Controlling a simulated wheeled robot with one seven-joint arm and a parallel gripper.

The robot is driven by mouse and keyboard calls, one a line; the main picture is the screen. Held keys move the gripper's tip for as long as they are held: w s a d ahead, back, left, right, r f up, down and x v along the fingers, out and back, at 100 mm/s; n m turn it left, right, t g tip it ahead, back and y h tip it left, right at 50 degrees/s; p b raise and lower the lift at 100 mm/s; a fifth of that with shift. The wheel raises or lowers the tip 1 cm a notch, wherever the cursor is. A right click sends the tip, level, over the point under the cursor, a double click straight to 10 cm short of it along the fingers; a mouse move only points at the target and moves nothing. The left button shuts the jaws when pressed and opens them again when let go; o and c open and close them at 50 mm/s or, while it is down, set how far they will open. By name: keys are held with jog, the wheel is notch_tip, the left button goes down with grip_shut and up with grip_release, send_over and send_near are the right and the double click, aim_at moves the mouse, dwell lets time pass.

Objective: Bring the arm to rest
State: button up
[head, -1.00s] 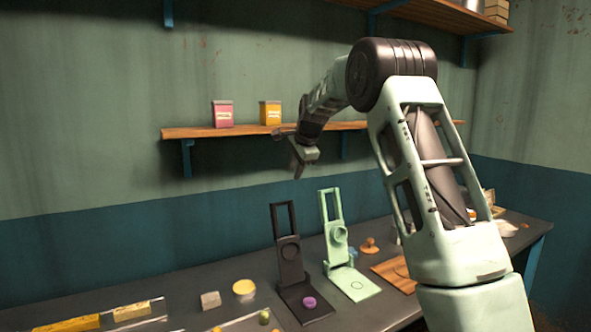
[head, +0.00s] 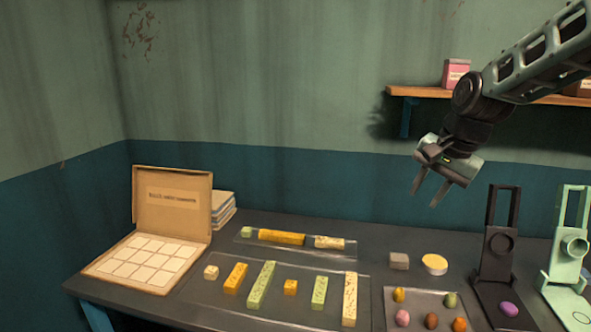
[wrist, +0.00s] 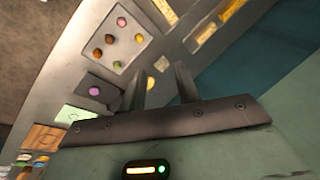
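My gripper (head: 431,190) is raised in the air above the back of the table, in front of the green and blue wall. Its two fingers point down and stand apart with nothing between them. In the wrist view my gripper (wrist: 160,85) also shows two spread, empty fingers, with the table beyond them. My arm reaches in from the upper right of the head view and passes in front of the wall shelf.
The table holds an open compartment box (head: 172,205), a mat of coloured bars (head: 210,290), a tray of small round pieces (head: 425,298), a grey block (head: 399,261), a yellow round piece (head: 434,262), a black stand (head: 497,250) and a green stand (head: 568,250). A wall shelf (head: 420,92) is behind.

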jog(key=s+a+f+n+g, duration=0.1)
jog(key=s+a+f+n, duration=0.3)
jog(key=s+a, duration=0.55)
jog(key=s+a+f+n+g, duration=0.1)
jog(key=s+n, duration=0.3)
jog(key=s, duration=0.4)
jog(key=s+a+f+n, duration=0.1)
jog(key=s+f+n, duration=0.2)
jog(key=s, duration=0.4)
jog(key=s+a+f+n+g+h+b, duration=0.1)
jog(key=s+a+f+n, duration=0.1)
jog(key=s+n, duration=0.3)
jog(key=s, duration=0.3)
jog(key=shift+s+f+g, duration=0.25)
jog(key=shift+s+g, duration=0.05)
